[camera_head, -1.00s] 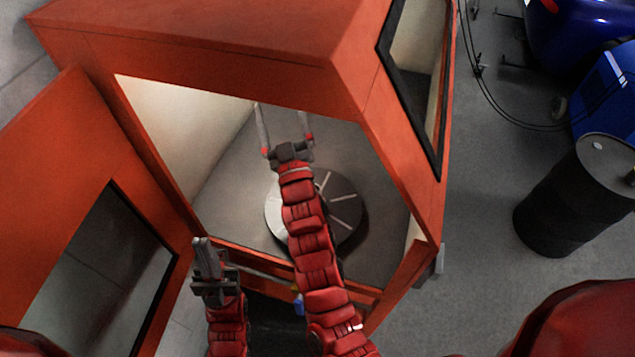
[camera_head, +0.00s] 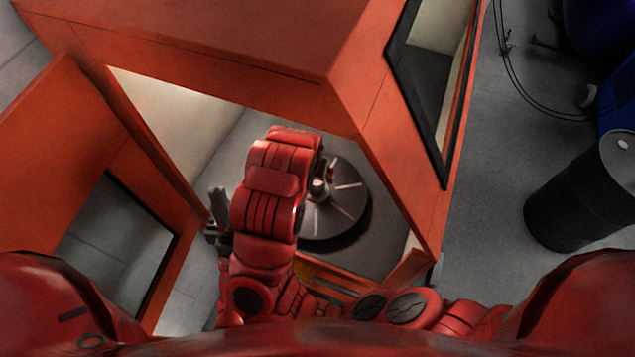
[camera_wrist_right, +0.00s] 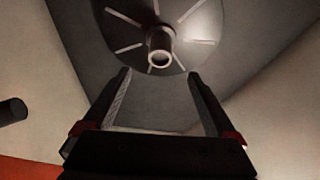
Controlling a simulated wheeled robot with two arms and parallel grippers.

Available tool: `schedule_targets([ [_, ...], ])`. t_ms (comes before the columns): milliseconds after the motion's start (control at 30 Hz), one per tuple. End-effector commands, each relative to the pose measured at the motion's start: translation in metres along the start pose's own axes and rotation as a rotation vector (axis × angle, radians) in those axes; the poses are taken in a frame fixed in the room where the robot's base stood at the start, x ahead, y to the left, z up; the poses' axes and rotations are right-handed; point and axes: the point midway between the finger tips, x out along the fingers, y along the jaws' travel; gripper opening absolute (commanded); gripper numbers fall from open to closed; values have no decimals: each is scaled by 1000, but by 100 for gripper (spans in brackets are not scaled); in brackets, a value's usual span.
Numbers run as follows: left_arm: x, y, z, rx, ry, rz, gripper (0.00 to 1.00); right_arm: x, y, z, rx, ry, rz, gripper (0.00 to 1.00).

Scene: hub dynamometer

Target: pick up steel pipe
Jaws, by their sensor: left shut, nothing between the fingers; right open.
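In the right wrist view, a short hollow grey metal pipe (camera_wrist_right: 160,45) stands at the centre of a dark slotted disc (camera_wrist_right: 125,42), its open end facing the camera. My right gripper (camera_wrist_right: 159,75) is open and empty, its fingertips apart from the pipe and pointing toward it. In the head view, the disc (camera_head: 345,215) lies inside the orange booth, partly covered by my right arm. My right gripper is mostly hidden there. My left gripper (camera_head: 217,203) is shut and empty, left of my right arm near the booth opening.
The orange booth (camera_head: 200,30) has a roof, side walls and an open door (camera_head: 60,150) at left. A dark cylinder (camera_wrist_right: 12,110) shows at the left in the wrist view.

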Motion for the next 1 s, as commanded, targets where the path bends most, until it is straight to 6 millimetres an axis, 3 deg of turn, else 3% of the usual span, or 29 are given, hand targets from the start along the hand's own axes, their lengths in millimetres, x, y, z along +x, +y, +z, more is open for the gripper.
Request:
schedule_targets([
  [100, -8, 0, 1, 0, 0, 0, 0, 34, 3, 0, 0, 1, 9, 92],
  [300, -18, 1, 3, 0, 0, 0, 0, 76, 2, -1, 2, 5, 6, 92],
  [533, -21, 1, 4, 0, 0, 0, 0, 94, 1, -2, -1, 5, 3, 92],
  [1000, -5, 0, 1, 0, 0, 0, 0, 144, -1, -6, 0, 5, 1, 92],
])
